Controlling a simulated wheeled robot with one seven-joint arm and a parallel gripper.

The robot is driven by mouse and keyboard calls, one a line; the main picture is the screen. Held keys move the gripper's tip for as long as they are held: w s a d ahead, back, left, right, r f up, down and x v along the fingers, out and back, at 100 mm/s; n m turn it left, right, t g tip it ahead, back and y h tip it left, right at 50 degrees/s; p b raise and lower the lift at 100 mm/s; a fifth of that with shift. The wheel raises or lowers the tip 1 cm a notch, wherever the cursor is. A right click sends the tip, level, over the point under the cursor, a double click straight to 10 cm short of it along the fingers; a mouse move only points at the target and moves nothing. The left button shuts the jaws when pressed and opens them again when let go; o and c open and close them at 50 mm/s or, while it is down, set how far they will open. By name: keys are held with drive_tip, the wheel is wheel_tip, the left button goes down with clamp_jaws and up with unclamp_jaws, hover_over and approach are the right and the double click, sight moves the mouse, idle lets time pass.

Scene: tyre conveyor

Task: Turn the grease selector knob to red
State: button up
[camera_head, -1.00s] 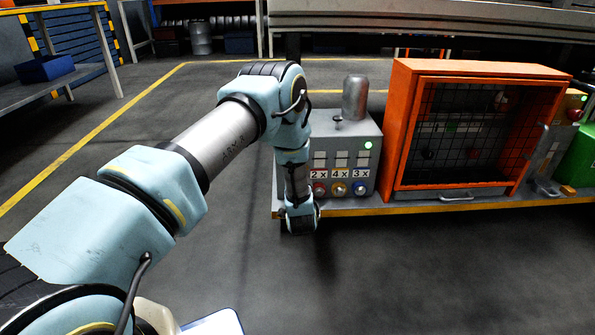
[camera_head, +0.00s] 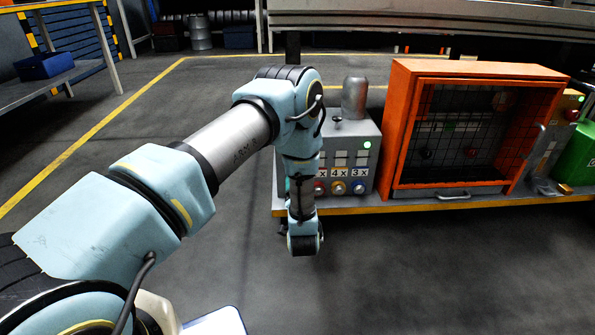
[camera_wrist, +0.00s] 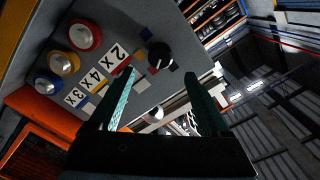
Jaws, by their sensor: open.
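The grease selector knob (camera_wrist: 160,55) is a round black knob on the grey panel in the wrist view. Small coloured patches, yellow, red and blue, sit around its edge; I cannot tell which one its pointer faces. My gripper (camera_wrist: 160,76) is open, with its two green fingers apart and nothing between them. The knob appears just beyond the fingertips, roughly in line with the gap, and looks apart from them. In the head view my arm hides the knob on the grey dispenser box (camera_head: 352,154).
Red (camera_wrist: 85,36), yellow (camera_wrist: 64,62) and blue (camera_wrist: 47,84) buttons sit by the 2x, 4x and 3x labels. An orange mesh-fronted cabinet (camera_head: 400,135) stands right of the box. A platform edge (camera_head: 420,207) runs below. The floor in front is clear.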

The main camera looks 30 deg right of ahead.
drive_tip(key=v, duration=0.3)
drive_tip(key=shift+s+a+p, duration=0.15)
drive_tip(key=shift+s+p, duration=0.15)
drive_tip(key=w+a+r+n+g+y, duration=0.25)
drive_tip(key=w+a+r+n, duration=0.2)
drive_tip(key=w+r, duration=0.4)
drive_tip(key=w+a+r+n+g+y+p, duration=0.25)
drive_tip(key=a+r+g, duration=0.2)
drive_tip(key=a, duration=0.55)
drive_tip(key=s+a+r+n+g+y, duration=0.1)
drive_tip(key=s+a+r+n+g, duration=0.2)
drive_tip(key=s+a, duration=0.5)
drive_tip(key=s+a+r+n+g+y, duration=0.1)
drive_tip(key=s+a+r+g, duration=0.1)
drive_tip(key=s+a+r, duration=0.5)
drive_tip(key=s+a+r+n+g, duration=0.25)
drive_tip(key=s+a, duration=0.25)
drive_tip(key=a, duration=0.6)
wheel_tip(320, 180, up, 38)
drive_tip(key=p, duration=3.8)
drive_tip(key=shift+m, duration=0.35)
